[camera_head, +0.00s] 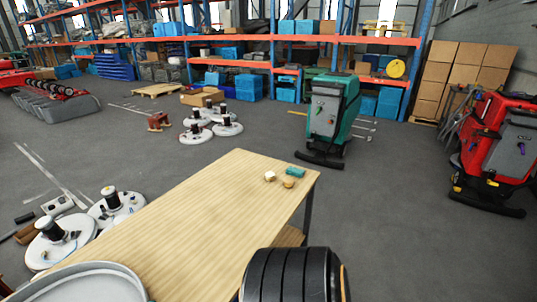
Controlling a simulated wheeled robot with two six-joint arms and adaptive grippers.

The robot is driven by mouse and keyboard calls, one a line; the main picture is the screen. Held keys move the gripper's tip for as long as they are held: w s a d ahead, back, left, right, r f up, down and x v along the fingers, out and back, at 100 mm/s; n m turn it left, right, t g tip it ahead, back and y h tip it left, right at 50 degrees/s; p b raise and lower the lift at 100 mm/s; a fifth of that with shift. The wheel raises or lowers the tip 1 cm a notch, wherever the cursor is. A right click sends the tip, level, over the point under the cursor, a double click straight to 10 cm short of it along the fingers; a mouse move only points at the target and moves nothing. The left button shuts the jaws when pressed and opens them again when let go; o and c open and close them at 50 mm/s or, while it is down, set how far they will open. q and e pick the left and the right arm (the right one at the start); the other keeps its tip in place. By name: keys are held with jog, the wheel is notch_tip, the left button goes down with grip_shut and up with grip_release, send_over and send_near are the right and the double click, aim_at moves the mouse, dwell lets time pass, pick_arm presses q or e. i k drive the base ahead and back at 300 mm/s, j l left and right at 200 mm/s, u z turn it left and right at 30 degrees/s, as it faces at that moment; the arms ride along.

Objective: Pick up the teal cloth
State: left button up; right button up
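A small teal cloth (295,171) lies crumpled near the far right corner of a light wooden table (190,215). Two small tan objects lie close to it: a pale block (270,176) to its left and a rounder piece (289,182) just in front of it. Neither of my grippers shows in the head view.
A black ribbed round thing (290,275) stands at the table's near right edge. A grey round tub rim (85,285) shows at the bottom left. A green scrubber machine (328,112) stands beyond the table, a red one (500,145) at right. Open floor (400,200) lies between.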

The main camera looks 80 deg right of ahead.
aim_at(293, 171)
jog(key=z, duration=2.75)
jog(key=i+l+u, duration=0.1)
jog(key=i+l, duration=0.4)
jog(key=i+l+u, duration=0.1)
jog(key=i+l, duration=0.4)
jog(key=i+l+u, duration=0.1)
jog(key=i+l, duration=0.4)
jog(key=i+l+u, duration=0.1)
jog(key=i+l, duration=0.35)
jog(key=l, duration=0.25)
